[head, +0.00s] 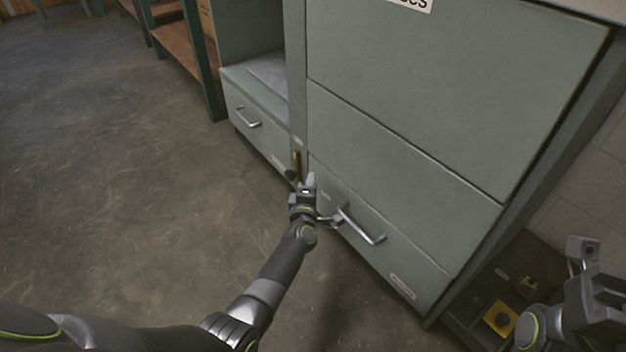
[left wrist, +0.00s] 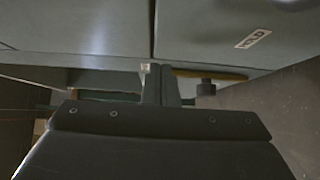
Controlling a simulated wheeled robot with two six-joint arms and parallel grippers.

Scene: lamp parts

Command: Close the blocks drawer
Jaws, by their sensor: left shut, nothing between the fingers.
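A grey-green cabinet fills the middle and right of the head view. Its upper front (head: 450,85) carries a cut-off label (head: 412,4). Below it is a plain front (head: 395,150), then a low drawer (head: 400,255) with a bar handle (head: 362,226). The fronts look about flush; I cannot read which is the blocks drawer. My left gripper (head: 306,184) is shut and empty by the low drawer's left end. Its closed fingers (left wrist: 160,84) show against grey fronts in the left wrist view. My right gripper (head: 584,254) is at the right edge, jaws unclear.
Another low drawer (head: 255,130) with a handle (head: 248,118) lies left, below an open compartment (head: 270,72). A green-framed shelf (head: 185,45) stands behind. A dark surface (head: 490,285) with a yellow block (head: 499,319) is at lower right. The floor (head: 110,170) at left is clear.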

